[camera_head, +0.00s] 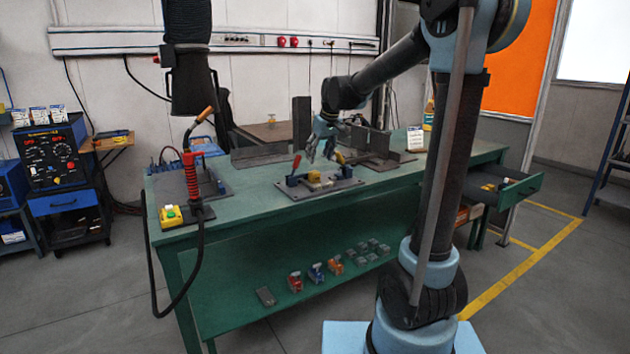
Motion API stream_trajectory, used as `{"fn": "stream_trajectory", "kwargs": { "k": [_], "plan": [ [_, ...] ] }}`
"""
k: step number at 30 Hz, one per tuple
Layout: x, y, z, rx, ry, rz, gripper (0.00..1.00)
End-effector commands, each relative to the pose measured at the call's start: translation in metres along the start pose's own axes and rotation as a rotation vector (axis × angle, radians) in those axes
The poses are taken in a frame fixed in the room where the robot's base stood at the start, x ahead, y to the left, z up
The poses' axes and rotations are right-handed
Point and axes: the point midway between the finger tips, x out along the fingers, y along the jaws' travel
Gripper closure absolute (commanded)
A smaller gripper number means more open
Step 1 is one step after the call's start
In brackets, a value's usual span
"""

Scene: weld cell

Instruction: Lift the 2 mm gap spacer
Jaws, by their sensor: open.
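My gripper (320,157) is open and points down above a dark fixture plate (345,187) on the green workbench (235,198). The plate carries a toggle clamp with a red handle (296,163), one with a yellow handle (340,158), and small yellow and blue parts between them. A small yellow piece (314,177) sits just below the fingertips, with a visible gap to them. I cannot tell at this size which part is the 2 mm gap spacer. Nothing shows between the fingers.
A red-handled welding torch (191,170) on a cable and a yellow switch box (171,215) are at the bench's left end. Dark angle plates (301,122) stand behind the fixture. A drawer (512,187) is open at the right. Several small parts lie on the lower shelf.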

Motion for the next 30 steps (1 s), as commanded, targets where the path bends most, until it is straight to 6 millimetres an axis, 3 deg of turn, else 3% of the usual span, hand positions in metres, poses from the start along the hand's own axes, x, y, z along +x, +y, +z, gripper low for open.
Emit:
{"fn": "stream_trajectory", "kwargs": {
  "k": [6, 16, 24, 30],
  "plan": [
    [0.035, 0.0, -0.001, 0.0, 0.0, 0.0, 0.47],
    [0.055, 0.0, -0.001, 0.001, 0.0, 0.0, 0.47],
    [0.087, 0.002, -0.004, 0.0, 0.0, 0.0, 0.47],
    [0.1, 0.001, -0.003, 0.0, 0.0, 0.0, 0.47]
  ]
}}
